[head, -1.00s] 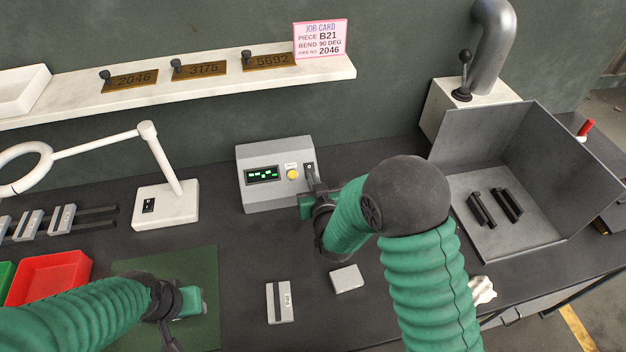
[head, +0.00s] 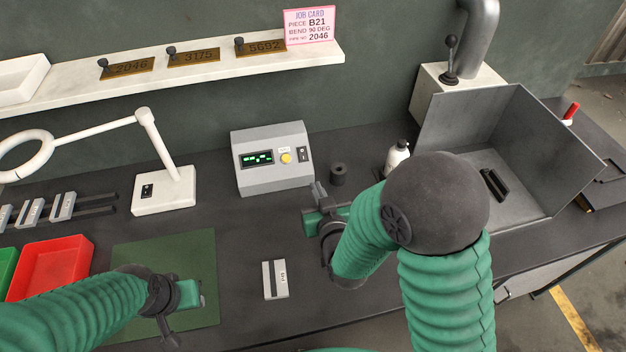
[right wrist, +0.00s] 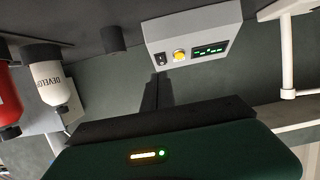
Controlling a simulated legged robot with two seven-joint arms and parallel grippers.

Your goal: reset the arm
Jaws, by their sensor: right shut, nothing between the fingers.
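My right gripper (head: 317,190) is shut and empty above the black bench, just right of and in front of the grey control box (head: 272,180). It is apart from the box. In the right wrist view its dark fingers (right wrist: 157,92) point toward the box (right wrist: 192,38), which appears upside down. The box has a lit green display, a yellow button (head: 287,158) and a switch (head: 302,154). My left gripper (head: 188,294) hangs over the green mat (head: 190,250); its fingers are too unclear to judge.
A black cylinder (head: 338,174) and a white bottle (head: 397,155) stand behind my right arm. A grey label block (head: 275,280) lies in front of the box. A metal bin (head: 500,210) is at right, a magnifier lamp (head: 165,190) at left. A red bottle (right wrist: 8,95) shows in the wrist view.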

